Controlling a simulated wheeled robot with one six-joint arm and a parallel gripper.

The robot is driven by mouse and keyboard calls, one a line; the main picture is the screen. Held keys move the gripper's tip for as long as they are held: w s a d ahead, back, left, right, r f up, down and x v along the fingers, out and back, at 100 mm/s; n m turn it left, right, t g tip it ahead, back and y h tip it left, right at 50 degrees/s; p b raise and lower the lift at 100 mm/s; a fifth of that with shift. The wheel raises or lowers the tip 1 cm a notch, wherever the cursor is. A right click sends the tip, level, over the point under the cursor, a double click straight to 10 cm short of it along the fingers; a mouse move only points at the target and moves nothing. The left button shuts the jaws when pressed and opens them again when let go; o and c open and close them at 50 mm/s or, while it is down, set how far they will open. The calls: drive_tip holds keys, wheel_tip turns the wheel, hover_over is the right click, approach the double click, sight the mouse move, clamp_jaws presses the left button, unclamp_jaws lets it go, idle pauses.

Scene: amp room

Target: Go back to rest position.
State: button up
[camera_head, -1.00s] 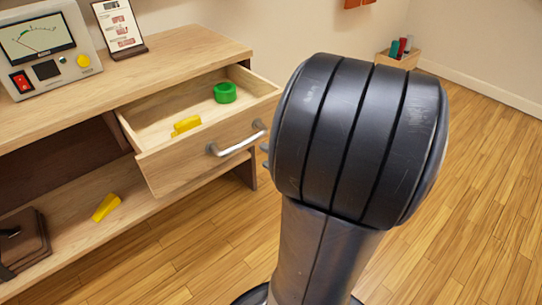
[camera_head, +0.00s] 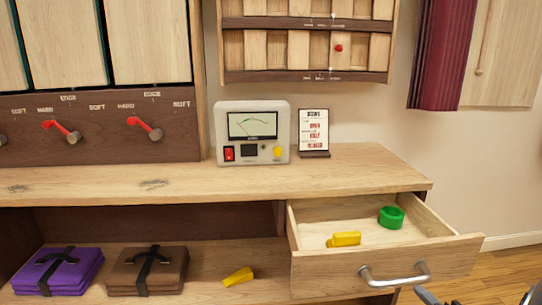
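Dark parts of my arm (camera_head: 428,295) just show at the bottom right edge, in front of the open drawer (camera_head: 385,268). The drawer is pulled out and has a silver bar handle. Inside it a yellow block (camera_head: 344,239) lies at the front left and a green ring-shaped piece (camera_head: 391,217) sits further back on the right.
A meter box (camera_head: 253,133) and a small sign (camera_head: 313,131) stand on the wooden counter (camera_head: 150,184). The lower shelf holds a purple folded bundle (camera_head: 57,272), a brown one (camera_head: 147,271) and a yellow piece (camera_head: 238,276). Floor shows at the lower right.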

sight(403, 284)
drive_tip(key=shift+w+a+f+b, duration=0.1)
drive_tip(key=shift+w+f+b, duration=0.2)
drive_tip(key=shift+w, duration=1.1)
drive_tip(key=shift+w+f+b, duration=0.25)
drive_tip(key=shift+w+b, duration=0.2)
drive_tip(key=shift+w, duration=0.95)
drive_tip(key=shift+w+a+f+b, duration=0.1)
drive_tip(key=shift+w+f+b, duration=0.2)
drive_tip(key=shift+w, duration=1.1)
